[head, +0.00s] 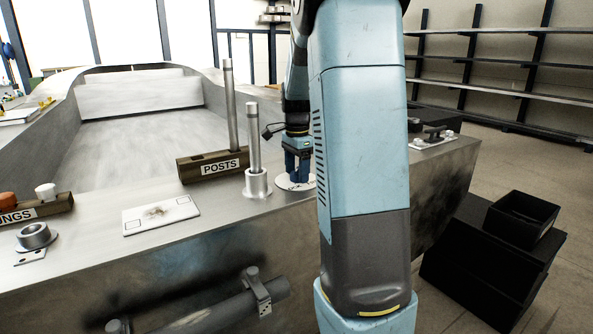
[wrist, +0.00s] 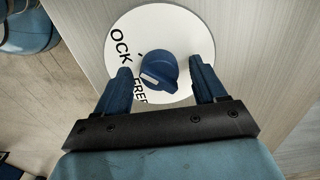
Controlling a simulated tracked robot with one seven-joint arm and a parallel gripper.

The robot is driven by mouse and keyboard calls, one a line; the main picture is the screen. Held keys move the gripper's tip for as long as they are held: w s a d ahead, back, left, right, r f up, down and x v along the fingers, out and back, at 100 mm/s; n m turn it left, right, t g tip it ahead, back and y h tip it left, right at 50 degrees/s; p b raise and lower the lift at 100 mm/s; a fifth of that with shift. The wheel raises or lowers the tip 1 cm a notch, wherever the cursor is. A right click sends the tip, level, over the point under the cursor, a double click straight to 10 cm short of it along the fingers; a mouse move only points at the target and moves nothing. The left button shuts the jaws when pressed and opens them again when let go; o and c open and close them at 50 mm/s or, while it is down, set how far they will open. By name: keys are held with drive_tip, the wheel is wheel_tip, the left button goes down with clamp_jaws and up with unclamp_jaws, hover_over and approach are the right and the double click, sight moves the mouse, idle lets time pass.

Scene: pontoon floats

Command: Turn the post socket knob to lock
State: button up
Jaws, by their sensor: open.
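The blue knob (wrist: 166,72) sits on a round white dial (wrist: 181,20) lettered "OCK", its first letter cut off, and "FREE". The knob's white mark is at its lower left, near "FREE". My gripper (wrist: 160,66) is open, with one blue finger on each side of the knob and visible gaps between. In the head view my gripper (head: 298,168) points down over the white dial (head: 284,186), and hides the knob. A grey post (head: 254,138) stands upright in the post socket (head: 257,187), left of the dial.
A brown "POSTS" rack (head: 195,170) holds another upright post (head: 231,105) behind the socket. A white plate (head: 161,215) and a ring (head: 35,236) lie to the left. A clamp-like fitting (head: 434,136) lies at right. My arm blocks part of the deck.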

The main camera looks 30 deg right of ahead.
sight(296, 169)
wheel_tip(296, 169, up, 14)
drive_tip(key=shift+f, duration=0.2)
idle(0.4)
drive_tip(key=shift+a, duration=0.15)
drive_tip(key=s+a+f+n+t, duration=0.2)
drive_tip(key=s+a+n, duration=0.7)
drive_tip(key=s, duration=0.4)
drive_tip(key=s+a+f+n+t, duration=0.3)
drive_tip(key=s+a+n, duration=0.5)
drive_tip(key=s, duration=0.4)
drive_tip(key=shift+s+a+n+t, duration=0.3)
drive_tip(key=shift+s+a+n, duration=0.1)
drive_tip(key=shift+a, duration=0.1)
drive_tip(key=shift+f, duration=0.1)
drive_tip(key=shift+c, duration=0.5)
